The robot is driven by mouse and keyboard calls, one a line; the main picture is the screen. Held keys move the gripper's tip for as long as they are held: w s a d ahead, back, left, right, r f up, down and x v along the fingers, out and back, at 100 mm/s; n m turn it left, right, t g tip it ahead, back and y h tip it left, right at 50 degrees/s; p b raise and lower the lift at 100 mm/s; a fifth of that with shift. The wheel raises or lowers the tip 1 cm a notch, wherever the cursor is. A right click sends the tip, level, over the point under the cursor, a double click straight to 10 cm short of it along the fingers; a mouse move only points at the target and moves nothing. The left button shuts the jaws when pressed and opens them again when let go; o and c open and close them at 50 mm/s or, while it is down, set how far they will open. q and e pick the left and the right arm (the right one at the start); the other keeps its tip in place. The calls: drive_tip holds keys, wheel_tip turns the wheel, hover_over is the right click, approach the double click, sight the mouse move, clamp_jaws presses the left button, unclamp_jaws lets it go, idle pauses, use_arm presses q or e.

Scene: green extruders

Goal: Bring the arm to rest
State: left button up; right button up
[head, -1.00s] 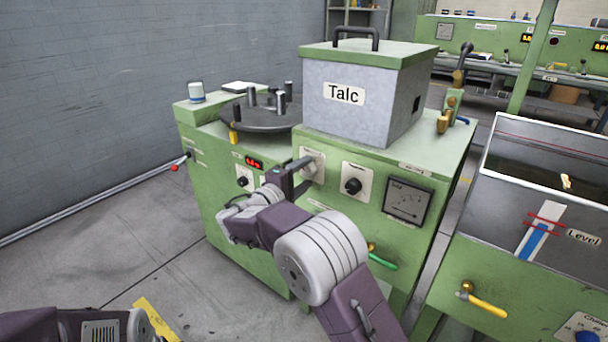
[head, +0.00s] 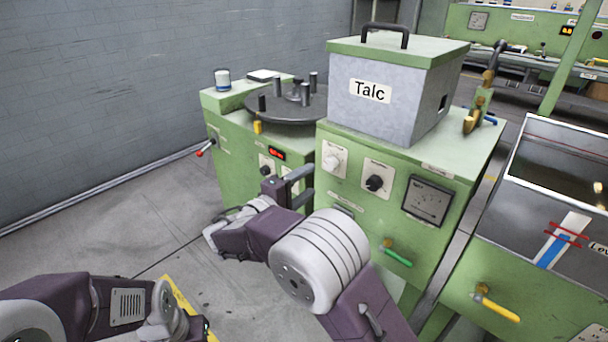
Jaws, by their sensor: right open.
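My right arm reaches in from the bottom. Its gripper (head: 300,187) is open and empty, in front of the green extruder cabinet (head: 400,262). Its fingers are to the left of the pale knob (head: 332,161) and apart from it. A black knob (head: 374,183) and a dial gauge (head: 428,202) are on the same panel, right of the gripper. My left arm shows at the bottom left, low over the floor; its fingertips are not visible.
A grey Talc box (head: 378,105) stands on the cabinet. A round dark turntable (head: 282,108) is left of it. Green (head: 398,257) and yellow (head: 496,304) valve handles stick out at the front. A tank with a level gauge (head: 562,240) is at the right. The floor (head: 110,235) at left is clear.

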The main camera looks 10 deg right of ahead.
drive_tip(key=s+d+f+m+g+y, duration=0.2)
drive_tip(key=s+d+f+g+y, duration=0.3)
drive_tip(key=s+d+f+g, duration=0.7)
drive_tip(key=s+a+f+m+t+y, duration=0.1)
drive_tip(key=s+a+f+m+y, duration=0.15)
drive_tip(key=s+f+y, duration=0.35)
drive_tip(key=s+a+f+m+y, duration=0.1)
drive_tip(key=s+a+f+m, duration=0.2)
drive_tip(key=s, duration=0.5)
wheel_tip(320, 180, up, 35)
drive_tip(key=m+y+p, duration=0.1)
drive_tip(key=m+p, duration=0.1)
drive_tip(key=p, duration=3.3)
drive_tip(key=shift+d+f+t, duration=0.15)
drive_tip(key=shift+f+t, duration=0.05)
drive_tip(key=shift+t, duration=0.1)
drive_tip(key=shift+f, duration=0.1)
